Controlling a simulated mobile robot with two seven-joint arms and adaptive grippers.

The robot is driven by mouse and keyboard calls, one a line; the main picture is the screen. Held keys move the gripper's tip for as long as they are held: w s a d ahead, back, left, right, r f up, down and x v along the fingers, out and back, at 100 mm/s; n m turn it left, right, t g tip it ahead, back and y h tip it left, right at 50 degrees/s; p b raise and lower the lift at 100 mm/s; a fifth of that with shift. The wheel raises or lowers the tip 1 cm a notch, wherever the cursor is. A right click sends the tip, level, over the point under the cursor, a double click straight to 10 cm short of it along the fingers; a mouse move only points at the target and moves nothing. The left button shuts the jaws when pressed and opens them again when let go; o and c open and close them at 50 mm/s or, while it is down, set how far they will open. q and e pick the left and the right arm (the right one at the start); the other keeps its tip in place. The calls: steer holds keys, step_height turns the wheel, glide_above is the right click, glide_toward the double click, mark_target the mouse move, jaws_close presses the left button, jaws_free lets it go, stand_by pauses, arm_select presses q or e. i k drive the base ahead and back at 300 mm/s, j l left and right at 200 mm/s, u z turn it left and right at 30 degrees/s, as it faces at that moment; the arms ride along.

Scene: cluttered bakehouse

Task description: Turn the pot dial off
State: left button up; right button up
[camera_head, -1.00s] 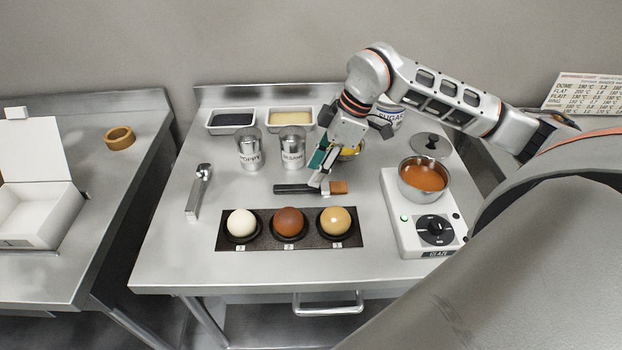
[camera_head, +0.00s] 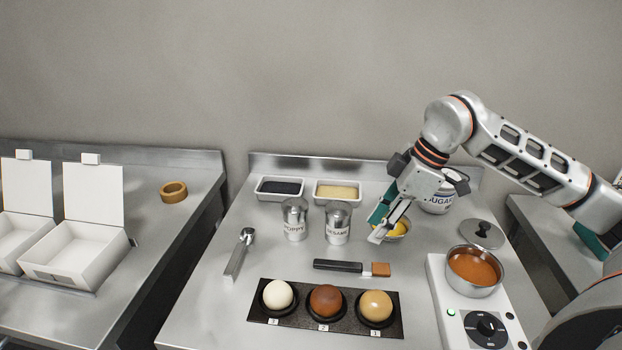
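The pot dial (camera_head: 487,330) is a black round knob on the front of a white hot plate (camera_head: 446,283) at the lower right. A small green light (camera_head: 451,312) shows beside it. A metal pot (camera_head: 474,290) of orange-brown glaze stands on the hot plate, its top uncovered. My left gripper is out of view.
A brush (camera_head: 349,267) lies behind a black tray (camera_head: 390,329) with several glazed balls. Two shakers (camera_head: 294,221), a sugar tub (camera_head: 437,203) and a lid (camera_head: 481,235) stand farther back. A metal tool (camera_head: 238,255) lies left. Bare steel (camera_head: 415,272) separates the brush and hot plate.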

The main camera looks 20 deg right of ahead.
mark_target(487, 325)
steer(key=k, duration=1)
